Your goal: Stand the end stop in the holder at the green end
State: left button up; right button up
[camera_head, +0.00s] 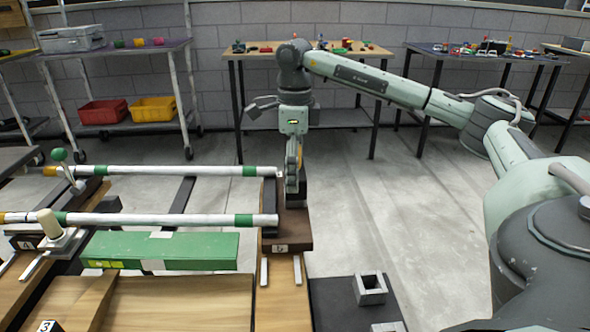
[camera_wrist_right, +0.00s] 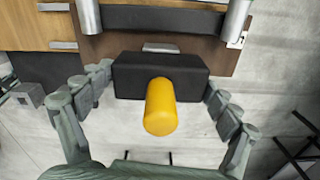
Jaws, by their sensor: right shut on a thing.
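The end stop is a black block (camera_wrist_right: 160,76) with a yellow rounded knob (camera_wrist_right: 160,107). My right gripper (camera_wrist_right: 160,84) is shut on the ends of the block, with the knob between its fingers. In the head view my right gripper (camera_head: 293,165) points down and the dark block (camera_head: 297,193) shows below it, upright. It is at the right ends of two white rails with green bands, beside or over a brown base (camera_head: 286,230) tagged 5. I cannot tell whether the block touches the base. The holder's slot is not clearly visible. My left gripper is not in view.
The far rail (camera_head: 160,171) and near rail (camera_head: 165,219) run left from the base. A green box (camera_head: 160,249) lies in front. A square metal socket (camera_head: 369,289) stands on a dark surface at the right. Floor to the right of the base is clear.

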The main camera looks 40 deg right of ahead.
jog(key=shift+r+p, duration=0.95)
jog(key=shift+r, duration=0.2)
jog(key=shift+r+p, duration=1.9)
jog(key=shift+r, duration=0.6)
jog(key=shift+r, duration=3.75)
